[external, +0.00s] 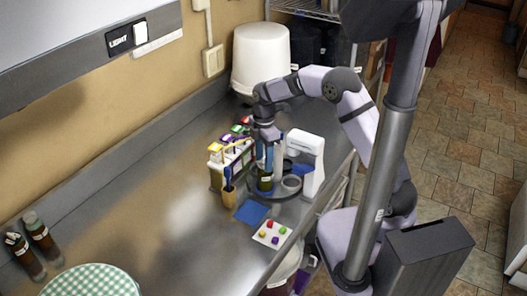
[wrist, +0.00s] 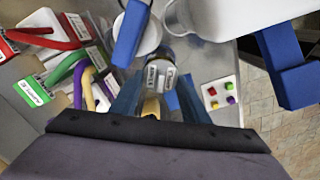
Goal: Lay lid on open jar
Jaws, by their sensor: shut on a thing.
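My gripper (external: 267,160) points down, its blue fingers closed over a small dark jar (external: 265,184) with a yellowish label. In the wrist view my gripper (wrist: 158,100) has a small pale piece with printed labels (wrist: 159,76) between its blue fingers, which I take to be the lid. The fingers hide much of it, and I cannot tell whether it touches the jar's rim. The jar stands on a dark round tray (external: 286,194). A grey ring-shaped thing (external: 291,183) lies on the tray to the right of the jar.
A white appliance (external: 307,158) stands close on the right. Cartons with coloured handles (external: 222,160) and a wooden holder (external: 228,196) crowd the left. A blue cloth (external: 252,212) and a white card with coloured pieces (external: 272,235) lie in front.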

